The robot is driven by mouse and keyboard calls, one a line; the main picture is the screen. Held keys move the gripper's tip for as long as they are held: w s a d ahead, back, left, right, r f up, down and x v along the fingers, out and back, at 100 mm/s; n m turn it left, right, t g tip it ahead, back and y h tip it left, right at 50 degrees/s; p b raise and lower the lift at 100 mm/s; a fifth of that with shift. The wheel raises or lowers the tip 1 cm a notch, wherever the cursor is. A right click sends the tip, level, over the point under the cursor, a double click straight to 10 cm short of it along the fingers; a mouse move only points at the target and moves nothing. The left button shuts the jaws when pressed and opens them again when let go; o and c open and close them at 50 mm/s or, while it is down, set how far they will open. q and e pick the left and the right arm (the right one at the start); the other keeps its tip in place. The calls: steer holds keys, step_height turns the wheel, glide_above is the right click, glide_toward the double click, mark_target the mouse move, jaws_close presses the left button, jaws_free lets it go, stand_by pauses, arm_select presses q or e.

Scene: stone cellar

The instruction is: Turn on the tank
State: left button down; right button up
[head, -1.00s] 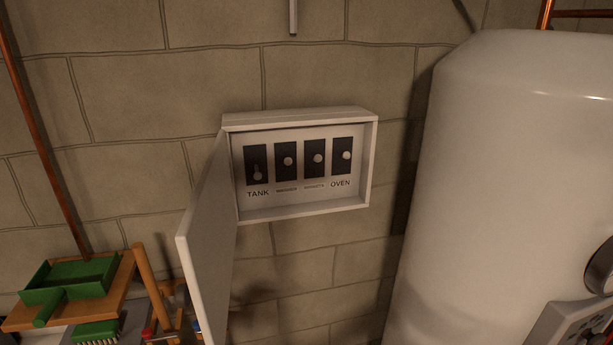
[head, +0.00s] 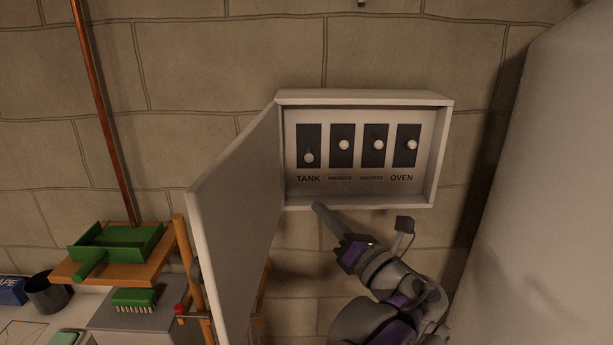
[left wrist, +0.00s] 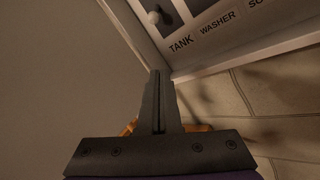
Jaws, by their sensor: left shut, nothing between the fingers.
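The white switch box (head: 365,199) hangs on the wall with its door (head: 237,215) swung open to the left. Inside are switches labelled TANK, WASHER, a third I cannot read fully, and OVEN. The TANK switch (head: 309,157) has its knob low, while the other knobs (head: 378,145) sit higher. My left gripper (head: 320,208) is shut and empty, its tip just below the box's lower edge, under the TANK label. In the left wrist view the shut fingers (left wrist: 158,78) point toward the TANK switch (left wrist: 154,17), short of it. My right gripper is not in view.
A white cylindrical boiler (head: 550,190) stands close on the right. At the lower left are a green dustpan (head: 117,247) on a wooden shelf and a green brush (head: 134,299). The open door stands left of my gripper. Bare block wall surrounds the box.

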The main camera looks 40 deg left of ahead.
mark_target(309, 153)
arm_select(q)
steer(key=r, duration=0.1)
steer(key=w+d+r+m+y, duration=0.1)
steer(key=shift+w+d+r+m, duration=0.1)
steer(key=shift+d+r+m, duration=0.05)
steer(key=shift+r+m, duration=0.2)
steer(key=p+x, duration=0.1)
steer(key=x, duration=0.9)
steer(key=shift+r, duration=0.2)
steer(key=shift+d+r+m+p, duration=0.15)
steer(key=shift+m+p, duration=0.1)
steer(key=shift+p, duration=0.15)
